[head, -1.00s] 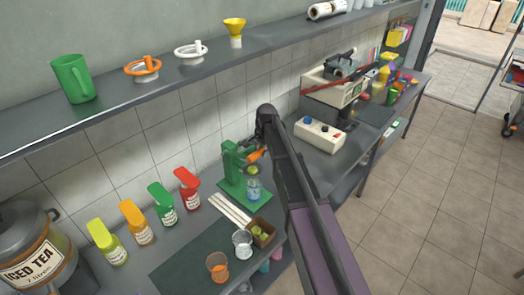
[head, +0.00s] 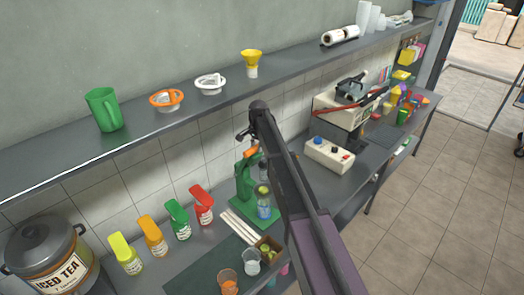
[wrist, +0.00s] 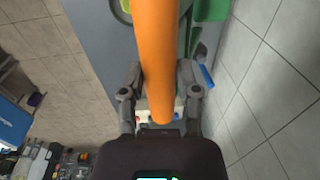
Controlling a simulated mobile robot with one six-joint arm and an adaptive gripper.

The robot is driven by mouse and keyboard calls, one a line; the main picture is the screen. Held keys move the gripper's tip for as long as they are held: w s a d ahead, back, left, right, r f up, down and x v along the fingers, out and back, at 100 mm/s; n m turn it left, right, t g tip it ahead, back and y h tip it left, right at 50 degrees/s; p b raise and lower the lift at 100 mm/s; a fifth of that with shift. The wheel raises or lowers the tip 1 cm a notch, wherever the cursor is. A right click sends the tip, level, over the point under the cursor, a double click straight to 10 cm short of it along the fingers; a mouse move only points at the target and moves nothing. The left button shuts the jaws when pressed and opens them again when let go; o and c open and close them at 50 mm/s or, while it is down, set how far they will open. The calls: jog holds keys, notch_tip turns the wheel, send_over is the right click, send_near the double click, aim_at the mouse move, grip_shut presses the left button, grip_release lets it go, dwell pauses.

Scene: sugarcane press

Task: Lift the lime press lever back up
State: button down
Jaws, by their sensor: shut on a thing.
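The green lime press (head: 245,183) stands on the counter against the tiled wall. Its orange lever handle (head: 250,152) stands above the press body, tilted up. My gripper (head: 243,133) is at the handle, partly hidden by my arm. In the wrist view, my gripper (wrist: 160,92) is shut on the orange lever handle (wrist: 155,50), with one finger on each side. A clear bottle (head: 264,207) stands on the green base, with a yellow-green thing (head: 263,188) just above it. My arm covers the right side of the press.
A shelf (head: 140,135) runs above and behind the press, holding a yellow funnel (head: 251,60). Squeeze bottles (head: 178,220) stand left, white sticks (head: 238,226) and cups (head: 252,260) in front. A white control box (head: 328,154) stands right.

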jog(key=shift+w+a+r, duration=0.3)
jog(key=shift+w+a, duration=0.25)
jog(key=shift+a, duration=0.05)
jog(key=c, duration=0.7)
grip_release()
jog(key=o, duration=0.4)
jog(key=shift+w+f, duration=0.1)
jog(key=shift+f, duration=0.05)
jog(key=shift+c, duration=0.2)
